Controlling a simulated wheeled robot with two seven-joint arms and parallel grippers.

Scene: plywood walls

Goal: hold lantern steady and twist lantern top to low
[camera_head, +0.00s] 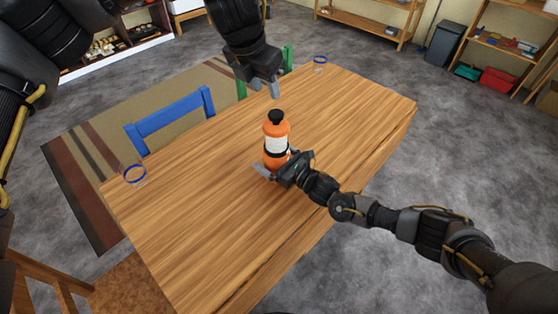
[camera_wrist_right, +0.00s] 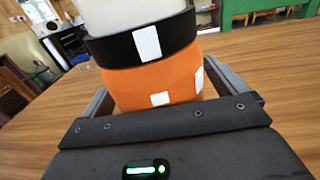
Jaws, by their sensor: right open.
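The lantern (camera_head: 276,146) stands upright on the wooden table (camera_head: 200,220). It has an orange base and upper part, a white middle band and a black knob on top. My right gripper (camera_head: 279,163) is low at the lantern, with its fingers open on either side of the orange base. The right wrist view shows the orange base (camera_wrist_right: 150,82) between the grey fingers; whether they touch it is unclear. My left gripper (camera_head: 265,88) is above and behind the lantern, pointing down, with its fingers apart and empty. It is clear of the black knob.
A clear glass with a blue rim (camera_head: 135,174) stands at the table's left edge, and another (camera_head: 320,64) at the far end. A blue chair (camera_head: 170,118) and a green chair (camera_head: 288,58) are by the far side. The tabletop around the lantern is otherwise clear.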

